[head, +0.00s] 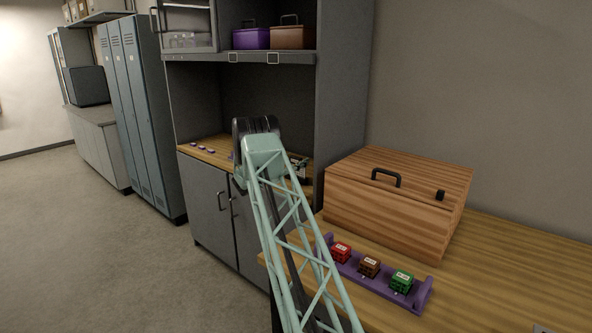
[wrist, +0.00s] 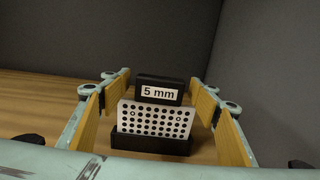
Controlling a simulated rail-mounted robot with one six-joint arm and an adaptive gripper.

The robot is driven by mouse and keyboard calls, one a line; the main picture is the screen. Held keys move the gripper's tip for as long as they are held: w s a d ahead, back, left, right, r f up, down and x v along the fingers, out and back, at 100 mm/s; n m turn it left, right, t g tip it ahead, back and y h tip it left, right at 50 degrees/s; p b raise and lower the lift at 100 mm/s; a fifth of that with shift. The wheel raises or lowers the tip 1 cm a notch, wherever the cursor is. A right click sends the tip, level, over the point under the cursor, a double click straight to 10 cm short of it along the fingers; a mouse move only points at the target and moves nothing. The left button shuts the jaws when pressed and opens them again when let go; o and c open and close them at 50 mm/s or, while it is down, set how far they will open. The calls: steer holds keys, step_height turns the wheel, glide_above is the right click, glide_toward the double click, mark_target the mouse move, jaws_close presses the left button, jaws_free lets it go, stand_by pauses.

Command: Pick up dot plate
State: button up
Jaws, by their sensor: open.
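The dot plate (wrist: 155,120) is a white plate with rows of black dots. In the wrist view it stands upright, slightly tilted, in a black holder (wrist: 150,144) on a wooden surface. A black block labelled "5 mm" (wrist: 159,91) stands right behind it. In the head view my arm hides most of the gripper and the plate.
In the head view, a wooden box (head: 395,205) with a black handle stands on the right counter. A purple rack (head: 375,275) before it holds red, brown and green blocks. A shelf above the cabinet nook carries a purple box (head: 251,39) and a brown box (head: 292,38). Grey walls enclose the nook.

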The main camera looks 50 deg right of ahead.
steer(key=c, duration=1.1)
steer(key=shift+o, duration=0.2)
steer(key=shift+r, duration=0.15)
steer(key=shift+r+p, duration=0.85)
steer(key=shift+r, duration=4.05)
steer(key=o, duration=0.4)
steer(key=shift+c, duration=1.3)
